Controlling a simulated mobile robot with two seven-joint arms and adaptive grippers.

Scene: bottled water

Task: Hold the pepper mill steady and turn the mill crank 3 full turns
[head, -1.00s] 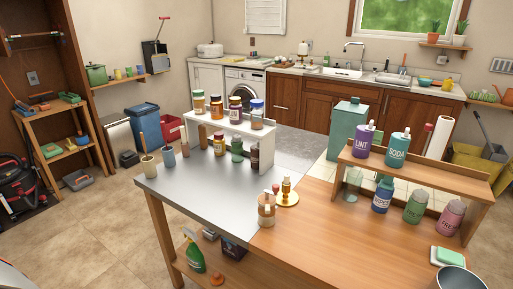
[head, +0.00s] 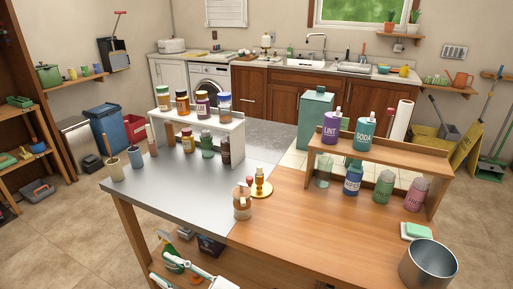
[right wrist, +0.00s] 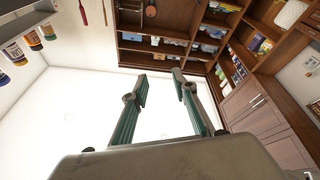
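On the island table, a squat brown-and-cream jar-like body (head: 242,204) with a small reddish knob at its top stands upright near the seam between the metal and wood tops. It looks like the pepper mill; its crank is too small to make out clearly. My right gripper (right wrist: 160,84) is open and empty in the right wrist view, its two teal fingers apart. White arm parts of mine show low at the left front of the table in the head view, well away from the mill. My left gripper cannot be made out.
A brass piece on a round gold base (head: 260,186) stands just behind the mill. A white rack (head: 228,130) with bottles is behind left, a wooden rack (head: 400,152) behind right. A steel pot (head: 428,264) is at front right. The wood top between is clear.

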